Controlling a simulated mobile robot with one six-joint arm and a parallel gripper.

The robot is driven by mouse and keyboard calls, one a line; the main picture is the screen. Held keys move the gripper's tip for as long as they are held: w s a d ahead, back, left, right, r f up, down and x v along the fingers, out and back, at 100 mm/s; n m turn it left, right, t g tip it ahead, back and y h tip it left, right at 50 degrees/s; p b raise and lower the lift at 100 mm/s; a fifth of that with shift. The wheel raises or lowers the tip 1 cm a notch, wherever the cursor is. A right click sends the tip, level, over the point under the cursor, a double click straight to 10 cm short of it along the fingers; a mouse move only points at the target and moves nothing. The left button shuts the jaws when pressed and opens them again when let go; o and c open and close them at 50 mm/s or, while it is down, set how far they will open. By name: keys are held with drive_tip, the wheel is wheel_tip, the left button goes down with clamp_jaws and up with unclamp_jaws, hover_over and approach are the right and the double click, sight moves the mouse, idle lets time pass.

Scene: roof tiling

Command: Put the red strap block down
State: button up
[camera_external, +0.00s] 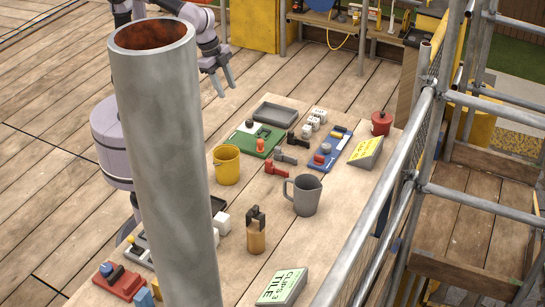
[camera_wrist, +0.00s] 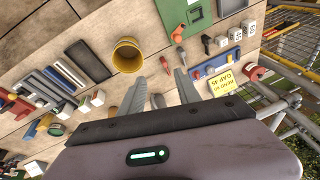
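My gripper (camera_external: 221,80) hangs above the deck beyond the far left of the worktable, with its fingers apart and nothing visible between them. The wrist view also shows my gripper (camera_wrist: 165,92) open and empty. A low red block (camera_external: 120,283) with blue and dark parts on top sits at the table's near left corner. A smaller red, clamp-like piece (camera_external: 275,168) lies mid-table, right of the yellow bucket. I cannot tell for certain which is the red strap block. Both are away from my gripper.
The table also holds a yellow bucket (camera_external: 227,165), grey mug (camera_external: 307,196), green board (camera_external: 247,142), blue board (camera_external: 326,158), grey tray (camera_external: 275,115) and red pot (camera_external: 381,123). A large grey pipe (camera_external: 165,160) hides the left side. Scaffold rails (camera_external: 425,110) run along the right.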

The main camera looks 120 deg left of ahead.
drive_tip(key=s+m+t, duration=0.2)
drive_tip(key=s, duration=1.2)
drive_tip(key=shift+s+d+t+y, duration=0.25)
drive_tip(key=shift+s+t+y, duration=0.05)
drive_tip(key=shift+s, duration=0.05)
